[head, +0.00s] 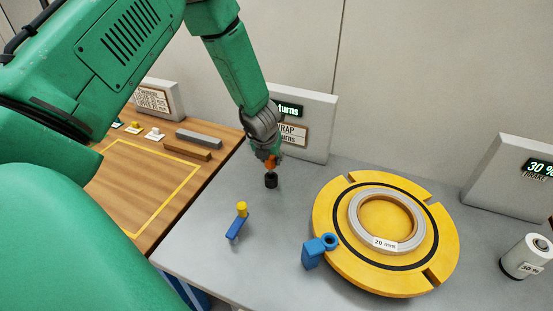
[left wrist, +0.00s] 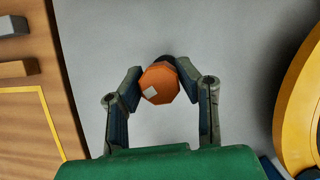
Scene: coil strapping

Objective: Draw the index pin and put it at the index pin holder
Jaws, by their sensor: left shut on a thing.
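The index pin shows its orange head (head: 271,161); from above, in the left wrist view, the orange head (left wrist: 160,83) is many-sided with a pale square mark. My left gripper (head: 265,153) is shut on this head, with one finger on each side in the left wrist view (left wrist: 160,76). Directly below the head is a short black cylinder (head: 271,181) on the grey table, which looks like the index pin holder. I cannot tell whether the pin sits in it or just above it. The pin's shaft is hidden. My right gripper is out of view.
A yellow turntable (head: 330,205) with a pale "20 mm" ring stands to the right, a blue bracket (head: 313,252) at its edge. A blue lever with a yellow knob (head: 241,209) is at front left. A sign panel (head: 318,128) stands close behind the gripper.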

